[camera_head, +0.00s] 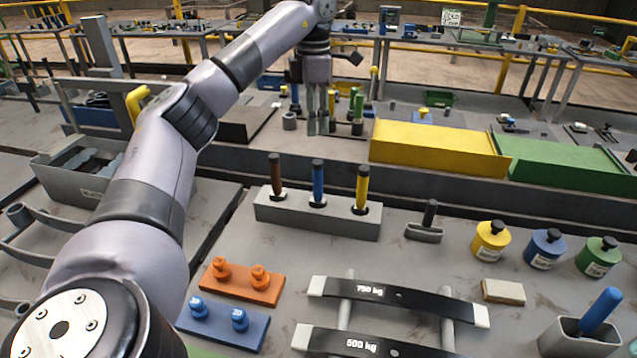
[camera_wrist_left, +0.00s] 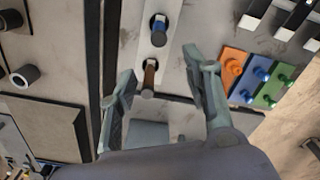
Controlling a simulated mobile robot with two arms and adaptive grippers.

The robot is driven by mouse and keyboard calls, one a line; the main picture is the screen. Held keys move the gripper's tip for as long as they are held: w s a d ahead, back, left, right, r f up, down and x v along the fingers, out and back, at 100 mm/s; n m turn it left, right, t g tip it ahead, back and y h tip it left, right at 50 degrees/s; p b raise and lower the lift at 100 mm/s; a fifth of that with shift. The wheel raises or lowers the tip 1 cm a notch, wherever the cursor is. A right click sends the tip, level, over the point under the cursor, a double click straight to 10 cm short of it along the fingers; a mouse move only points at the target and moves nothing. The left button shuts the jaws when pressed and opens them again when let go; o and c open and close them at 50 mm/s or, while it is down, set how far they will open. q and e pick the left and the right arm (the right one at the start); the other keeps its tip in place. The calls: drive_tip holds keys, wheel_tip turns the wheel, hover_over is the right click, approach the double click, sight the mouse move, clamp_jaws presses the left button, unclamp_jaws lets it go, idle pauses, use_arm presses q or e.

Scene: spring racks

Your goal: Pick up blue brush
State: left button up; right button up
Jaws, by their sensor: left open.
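A blue-handled tool (camera_head: 318,182), likely the blue brush, stands upright with a dark cap in the middle hole of a grey three-hole rack (camera_head: 330,224). A brown-handled one (camera_head: 276,175) stands to its left and a yellow-handled one (camera_head: 362,186) to its right. My left gripper (camera_head: 318,128) points down, open and empty, and appears above and behind the rack. In the left wrist view, the brown handle (camera_wrist_left: 149,76) shows between the open fingers (camera_wrist_left: 158,64). The blue handle (camera_wrist_left: 160,26) lies further up in that view, outside the fingers. My right gripper is not in view.
A grey holder (camera_head: 578,342) at bottom right contains another blue handle (camera_head: 602,310). A yellow bin (camera_head: 435,150) and green bin (camera_head: 570,165) stand behind. Orange (camera_head: 243,285) and blue (camera_head: 225,325) knob plates lie in front. Colored weights stand at right.

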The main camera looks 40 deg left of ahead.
use_arm(q)
drive_tip(key=b, duration=0.1)
hover_over(315, 163)
wheel_tip(315, 163, down, 5)
drive_tip(key=shift+s+r, duration=0.1)
drive_tip(key=shift+s, duration=0.05)
wheel_tip(315, 163, down, 6)
drive_tip(key=shift+a+p, duration=0.15)
drive_tip(key=shift+p, duration=0.35)
drive_tip(key=shift+f, duration=0.5)
drive_tip(key=shift+w+f, duration=0.2)
drive_tip(key=shift+f, duration=0.1)
drive_tip(key=f, duration=0.1)
drive_tip(key=f+p, duration=0.1)
drive_tip(key=f, duration=0.2)
drive_tip(key=shift+w+f+p, duration=0.25)
drive_tip(key=shift+w+p, duration=0.05)
drive_tip(key=shift+p, duration=0.05)
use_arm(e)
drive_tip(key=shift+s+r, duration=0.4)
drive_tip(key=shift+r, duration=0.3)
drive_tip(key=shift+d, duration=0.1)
use_arm(q)
drive_tip(key=shift+c, duration=1.4)
clamp_jaws()
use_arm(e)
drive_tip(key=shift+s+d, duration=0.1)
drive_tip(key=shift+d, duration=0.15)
